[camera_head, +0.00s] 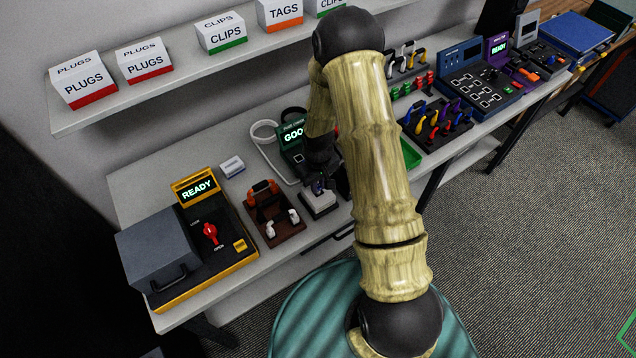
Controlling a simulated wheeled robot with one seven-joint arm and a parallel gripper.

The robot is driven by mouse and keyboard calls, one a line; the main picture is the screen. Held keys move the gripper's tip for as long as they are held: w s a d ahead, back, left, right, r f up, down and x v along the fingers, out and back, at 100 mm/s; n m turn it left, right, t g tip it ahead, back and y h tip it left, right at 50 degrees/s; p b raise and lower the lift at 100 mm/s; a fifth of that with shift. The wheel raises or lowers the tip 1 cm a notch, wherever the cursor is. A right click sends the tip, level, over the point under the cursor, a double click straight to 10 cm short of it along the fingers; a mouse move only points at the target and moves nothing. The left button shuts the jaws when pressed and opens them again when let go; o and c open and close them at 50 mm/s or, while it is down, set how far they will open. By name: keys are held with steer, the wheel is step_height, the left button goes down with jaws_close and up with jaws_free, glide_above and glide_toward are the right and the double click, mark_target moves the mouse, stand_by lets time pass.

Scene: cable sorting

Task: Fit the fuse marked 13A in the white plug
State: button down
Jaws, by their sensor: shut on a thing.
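My gripper (319,186) points down at the middle of the bench, just above a small white-topped block (319,205) with a dark base. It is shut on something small. The thing in the jaws is too small and dark to make out, and no 13A marking can be read. A brown rack (264,213) to the left holds an orange-handled item (263,190) and white plug-like pieces (283,227). I cannot tell for sure which white piece is the white plug. My arm hides the bench to the right of the gripper.
A yellow and black READY station (243,243) with a red lever and grey box stands at left. A small white box (232,166) lies behind the rack. A green-screened tester (292,134) with a white cable is behind my gripper. A green tray (411,156) and colourful connector rack (437,122) are right.

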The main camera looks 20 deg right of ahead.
steer(key=shift+f, duration=0.15)
stand_by(0.5)
steer(key=c, duration=0.8)
jaws_free()
steer(key=shift+o, duration=0.2)
steer(key=shift+r+p, duration=2.7)
steer(key=shift+r, duration=1.35)
